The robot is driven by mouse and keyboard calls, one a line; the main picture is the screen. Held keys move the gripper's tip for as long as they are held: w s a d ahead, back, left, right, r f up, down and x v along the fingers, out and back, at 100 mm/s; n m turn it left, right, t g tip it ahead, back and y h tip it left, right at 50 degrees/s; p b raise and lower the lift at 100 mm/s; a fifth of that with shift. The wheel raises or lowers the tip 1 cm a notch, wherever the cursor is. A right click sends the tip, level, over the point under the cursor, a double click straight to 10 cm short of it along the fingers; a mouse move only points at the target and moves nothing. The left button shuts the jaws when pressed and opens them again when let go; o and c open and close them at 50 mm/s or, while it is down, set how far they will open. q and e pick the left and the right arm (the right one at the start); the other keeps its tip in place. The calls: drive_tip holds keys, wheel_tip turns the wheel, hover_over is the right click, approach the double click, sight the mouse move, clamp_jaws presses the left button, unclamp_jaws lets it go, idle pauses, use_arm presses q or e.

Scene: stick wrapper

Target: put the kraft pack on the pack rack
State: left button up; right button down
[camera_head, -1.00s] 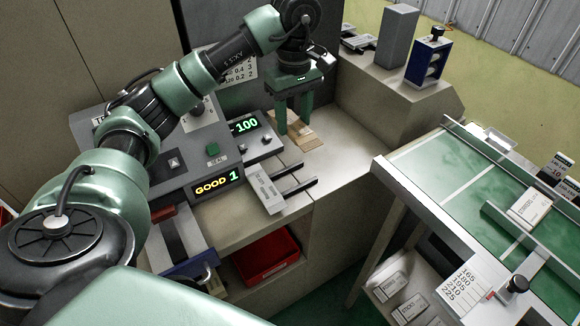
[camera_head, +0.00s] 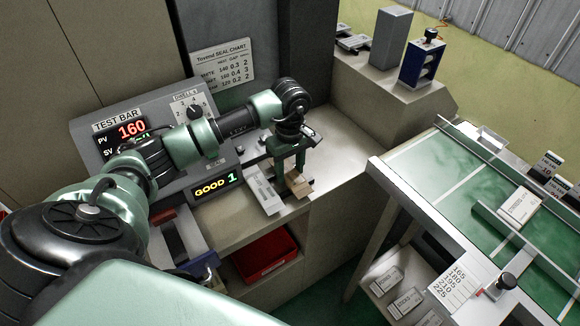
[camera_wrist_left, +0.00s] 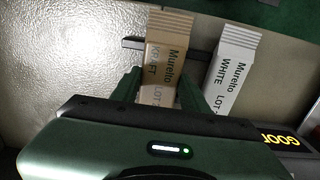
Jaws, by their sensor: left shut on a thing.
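My left gripper (camera_head: 289,166) is shut on the kraft pack (camera_head: 298,187), a tan flat pack with a crimped end. In the left wrist view the kraft pack (camera_wrist_left: 166,62) sits between the green fingers (camera_wrist_left: 158,92), its "KRAFT" lettering showing. It is over the pack rack, whose dark rail (camera_wrist_left: 131,43) shows beside and behind it. I cannot tell whether the pack touches the rails. A white pack (camera_head: 264,194) lies across the rack's left part; it also shows in the left wrist view (camera_wrist_left: 231,66), beside the kraft pack with a small gap. My right gripper is not in view.
The test bar console (camera_head: 190,128) with lit displays stands behind and left of the rack. A red bin (camera_head: 264,250) sits in the opening below the counter. The counter (camera_head: 345,150) to the right is clear. A green-topped table (camera_head: 440,170) stands farther right.

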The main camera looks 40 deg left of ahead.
sight(290, 173)
use_arm(q)
drive_tip(key=shift+f+b, duration=0.25)
drive_tip(key=shift+b, duration=0.05)
drive_tip(key=o, duration=1.4)
drive_tip(key=shift+r, duration=0.1)
drive_tip(key=shift+o, duration=0.2)
drive_tip(key=shift+r, duration=0.1)
drive_tip(key=shift+r+p, duration=0.25)
drive_tip(key=shift+p, duration=0.1)
wheel_tip(290, 173, up, 12)
drive_tip(key=b, duration=0.3)
drive_tip(key=shift+f, duration=0.15)
